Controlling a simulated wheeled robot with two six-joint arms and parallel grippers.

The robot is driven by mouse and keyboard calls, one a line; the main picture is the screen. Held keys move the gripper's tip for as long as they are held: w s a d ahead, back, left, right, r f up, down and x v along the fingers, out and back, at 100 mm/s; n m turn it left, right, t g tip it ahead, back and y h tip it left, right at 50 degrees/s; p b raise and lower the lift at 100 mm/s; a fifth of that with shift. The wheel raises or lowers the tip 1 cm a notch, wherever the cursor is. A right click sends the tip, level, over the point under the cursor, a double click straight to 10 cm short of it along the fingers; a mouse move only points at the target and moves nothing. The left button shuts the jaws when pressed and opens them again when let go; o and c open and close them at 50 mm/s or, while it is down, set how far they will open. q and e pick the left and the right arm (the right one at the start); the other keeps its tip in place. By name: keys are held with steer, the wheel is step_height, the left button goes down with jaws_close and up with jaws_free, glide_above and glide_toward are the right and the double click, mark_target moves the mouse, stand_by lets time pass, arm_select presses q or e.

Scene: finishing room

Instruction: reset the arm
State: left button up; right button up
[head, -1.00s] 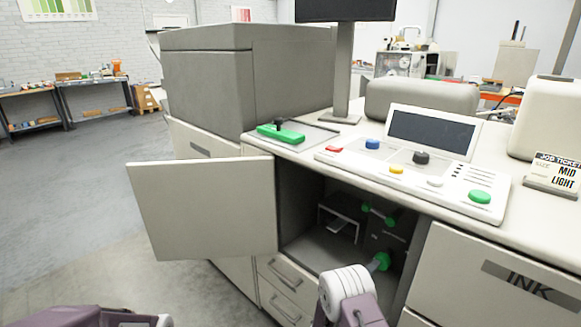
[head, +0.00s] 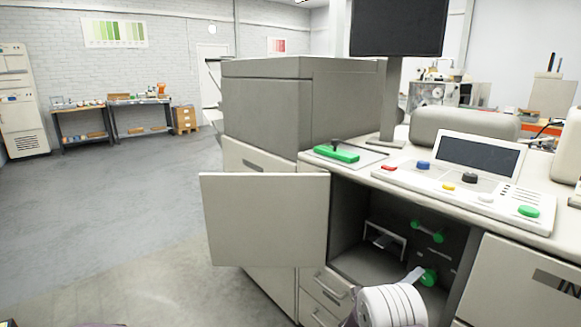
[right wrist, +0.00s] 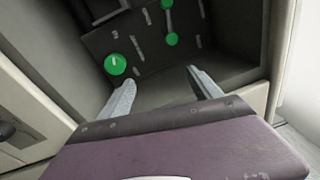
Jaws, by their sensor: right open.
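My right gripper (right wrist: 165,88) is open and empty in the right wrist view, its two pale fingers reaching into the mouth of an open cabinet compartment. A green round knob (right wrist: 115,64) on the dark inner panel lies beyond the left finger, and the gap between the fingers holds nothing. In the head view my right arm comes up from the bottom, and a pale finger (head: 413,277) shows beside the lower green knob (head: 429,278); whether they touch cannot be told. My left gripper is not in view.
The open cabinet door (head: 265,220) stands out left of the compartment. The counter above holds a control panel (head: 455,180) with coloured buttons, a green-handled tool (head: 336,153) and a monitor on a post (head: 391,100). The floor (head: 120,220) to the left is clear.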

steer(key=s+d+r+m+g+h, duration=0.1)
steer(key=s+d+r+m+g, duration=0.2)
steer(key=s+r+m, duration=0.15)
steer(key=s+f+m+g+y, duration=0.2)
steer(key=s+m+g+y, duration=0.45)
steer(key=s+m, duration=0.8)
steer(key=s+a+f+m+g+y, duration=0.1)
steer(key=s+a+f+m+y, duration=0.45)
steer(key=a+m, duration=0.35)
steer(key=s+a+f+m+y, duration=0.4)
steer(key=s+a+m, duration=0.2)
steer(key=a+m, duration=0.35)
step_height(320, 180, up, 19)
steer(key=w+a+m+p, duration=0.1)
steer(key=m+p, duration=0.3)
steer(key=p, duration=1.5)
steer(key=shift+w+t+y, duration=0.4)
steer(key=shift+w+t, duration=0.05)
